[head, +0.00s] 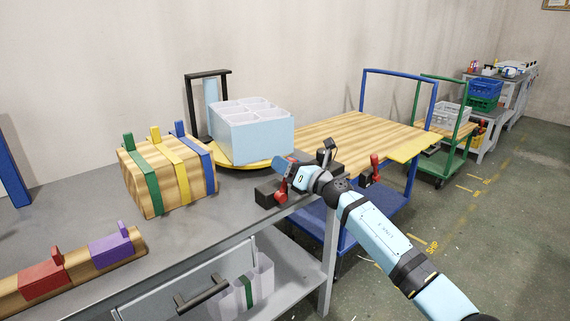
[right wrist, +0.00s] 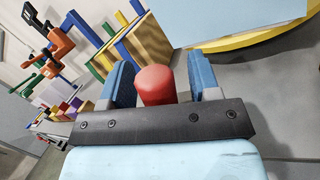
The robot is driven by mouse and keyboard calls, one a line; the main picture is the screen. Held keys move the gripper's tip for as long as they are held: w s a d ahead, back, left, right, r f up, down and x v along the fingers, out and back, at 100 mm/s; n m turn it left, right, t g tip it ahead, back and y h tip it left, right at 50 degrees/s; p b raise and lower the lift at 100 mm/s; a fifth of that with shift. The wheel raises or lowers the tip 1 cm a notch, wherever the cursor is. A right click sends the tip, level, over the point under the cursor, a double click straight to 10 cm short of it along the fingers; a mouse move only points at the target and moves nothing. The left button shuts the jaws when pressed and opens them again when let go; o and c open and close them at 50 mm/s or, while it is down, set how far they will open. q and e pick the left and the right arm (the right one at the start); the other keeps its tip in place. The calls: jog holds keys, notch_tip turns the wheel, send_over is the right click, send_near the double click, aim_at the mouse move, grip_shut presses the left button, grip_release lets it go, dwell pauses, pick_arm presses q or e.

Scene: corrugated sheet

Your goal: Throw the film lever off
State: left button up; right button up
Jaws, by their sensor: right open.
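A red lever (head: 281,192) stands on a black block (head: 268,194) at the table's front right edge, beside the turntable. My right gripper (head: 288,168) is at this lever. In the right wrist view the lever's round red knob (right wrist: 155,84) sits between the two blue fingers. The fingers are apart, with a visible gap at the knob's right; contact on the left I cannot tell. The lever's lower part is hidden in that view. A second red lever (head: 375,165) stands on a black block farther right. My left gripper is not in view.
A wrapped pale blue crate (head: 250,138) stands on the yellow turntable (head: 222,160), before a black mast (head: 190,108). A strapped wood bundle (head: 170,180) and a board with red and purple clamps (head: 75,270) lie left. A blue cart (head: 400,80) stands behind.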

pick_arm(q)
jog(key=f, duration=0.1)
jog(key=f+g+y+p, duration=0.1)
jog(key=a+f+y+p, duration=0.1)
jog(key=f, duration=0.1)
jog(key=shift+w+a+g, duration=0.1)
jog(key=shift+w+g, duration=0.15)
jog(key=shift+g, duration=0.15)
pick_arm(e)
jog(key=v, duration=1.3)
jog(key=shift+s+d, duration=0.15)
jog(key=shift+d, duration=0.05)
jog(key=shift+f, duration=0.1)
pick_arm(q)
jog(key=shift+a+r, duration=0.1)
